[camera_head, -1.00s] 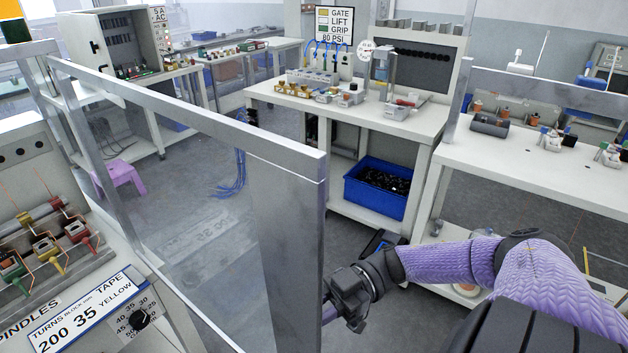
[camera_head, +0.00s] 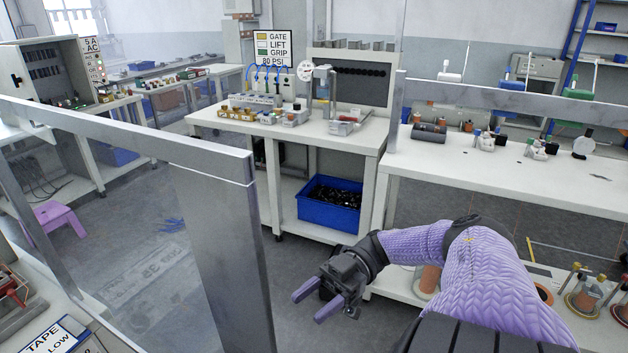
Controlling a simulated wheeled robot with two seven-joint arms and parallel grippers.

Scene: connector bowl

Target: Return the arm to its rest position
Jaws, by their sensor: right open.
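My right arm, in a purple knitted sleeve, comes in from the lower right of the head view. Its gripper (camera_head: 318,297) is at the lower middle, with two purple fingers apart and nothing between them. It hangs in front of the workbench (camera_head: 284,226) and below the blue bin (camera_head: 329,205) in the picture, apart from both. The bin holds many small dark pieces and sits on the bench's lower shelf. My left gripper does not show.
A metal-framed partition (camera_head: 222,260) stands left of my right gripper. A white table (camera_head: 480,175) with small fixtures is at the right, with spools on its lower shelf. A purple stool (camera_head: 55,218) stands at the left. Grey floor shows between partition and bench.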

